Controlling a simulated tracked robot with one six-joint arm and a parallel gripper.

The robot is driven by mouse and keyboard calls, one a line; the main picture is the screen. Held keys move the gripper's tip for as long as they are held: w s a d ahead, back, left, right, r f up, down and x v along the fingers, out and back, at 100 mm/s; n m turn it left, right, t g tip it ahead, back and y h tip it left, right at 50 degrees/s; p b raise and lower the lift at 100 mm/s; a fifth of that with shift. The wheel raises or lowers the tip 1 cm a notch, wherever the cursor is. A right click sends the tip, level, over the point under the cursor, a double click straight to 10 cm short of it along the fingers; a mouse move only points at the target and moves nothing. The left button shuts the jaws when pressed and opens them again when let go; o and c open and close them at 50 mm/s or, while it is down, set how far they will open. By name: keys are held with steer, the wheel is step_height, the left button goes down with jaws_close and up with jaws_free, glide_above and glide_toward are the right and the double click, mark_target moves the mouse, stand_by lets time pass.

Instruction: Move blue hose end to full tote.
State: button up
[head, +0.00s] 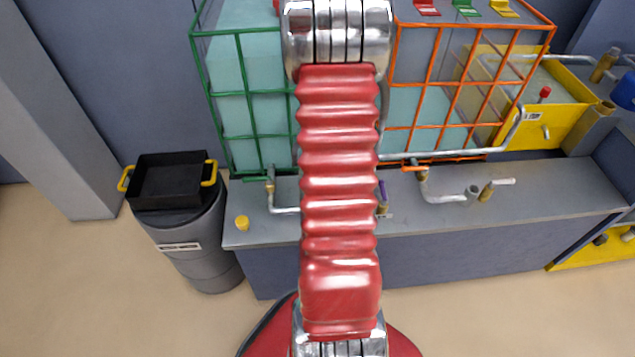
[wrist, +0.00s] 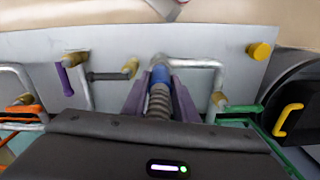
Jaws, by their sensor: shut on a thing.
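In the wrist view my gripper (wrist: 160,88) has its purple fingers shut around the blue hose end (wrist: 160,74), with a ribbed grey hose (wrist: 158,103) running back from it. The hose end's tip overlaps the end of a bent silver pipe (wrist: 195,63); I cannot tell if they are joined. In the head view this pipe (head: 283,210) runs from the green-caged tote (head: 228,90), whose pale teal liquid stands high. The orange-caged tote (head: 410,105) has a lower level. My red arm hides my gripper and the hose end in the head view.
A grey ledge (head: 480,205) runs before the totes, bearing a yellow cap (head: 242,222). Another silver pipe (head: 440,195) and a purple handle (head: 382,190) stand to the right. A black tray (head: 170,182) sits on a grey drum (head: 205,255) at left.

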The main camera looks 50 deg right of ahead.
steer(key=shift+f, duration=0.6)
steer(key=o, duration=0.9)
step_height(320, 180, up, 14)
steer(key=shift+f, duration=0.1)
stand_by(0.4)
stand_by(0.5)
